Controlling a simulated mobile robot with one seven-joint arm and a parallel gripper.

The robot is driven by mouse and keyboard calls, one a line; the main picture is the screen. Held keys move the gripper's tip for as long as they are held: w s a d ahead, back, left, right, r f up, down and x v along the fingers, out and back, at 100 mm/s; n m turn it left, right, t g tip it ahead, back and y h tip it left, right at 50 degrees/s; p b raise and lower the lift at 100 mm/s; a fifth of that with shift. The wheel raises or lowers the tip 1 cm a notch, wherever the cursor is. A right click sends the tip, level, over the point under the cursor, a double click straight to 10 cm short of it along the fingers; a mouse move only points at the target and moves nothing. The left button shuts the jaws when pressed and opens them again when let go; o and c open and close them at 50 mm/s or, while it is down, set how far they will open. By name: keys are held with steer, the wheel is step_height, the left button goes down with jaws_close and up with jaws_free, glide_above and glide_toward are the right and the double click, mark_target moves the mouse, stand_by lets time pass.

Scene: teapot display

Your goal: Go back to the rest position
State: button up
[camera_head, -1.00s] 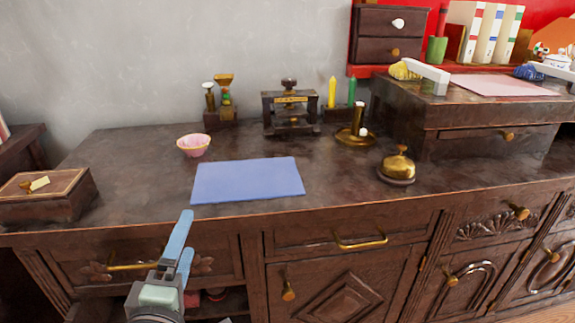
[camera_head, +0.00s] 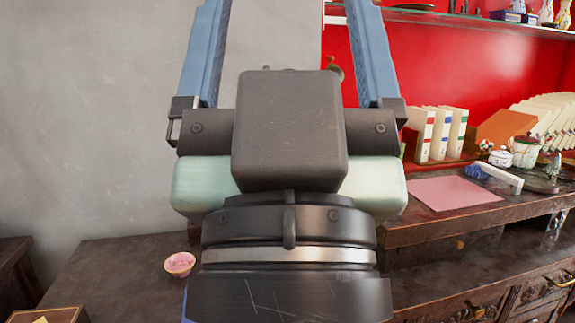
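My gripper (camera_head: 285,45) fills the middle of the head view, raised close to the camera. Its two blue fingers point up and stand wide apart. Nothing is seen held between them, though their tips run to or past the top edge. The gripper body hides much of the dark cabinet top (camera_head: 110,270).
A small pink bowl (camera_head: 179,264) sits on the cabinet top at left. At right, a pink sheet (camera_head: 455,193) lies on the raised desk part, near a white-handled brush (camera_head: 500,177). White books (camera_head: 440,133), a teapot (camera_head: 525,150) and a red-backed shelf stand behind. Grey wall fills the left.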

step_height(320, 180, up, 27)
steer(key=p, duration=2.4)
steer(key=shift+f, duration=0.15)
steer(key=shift+o, duration=1.1)
steer(key=shift+p, duration=0.3)
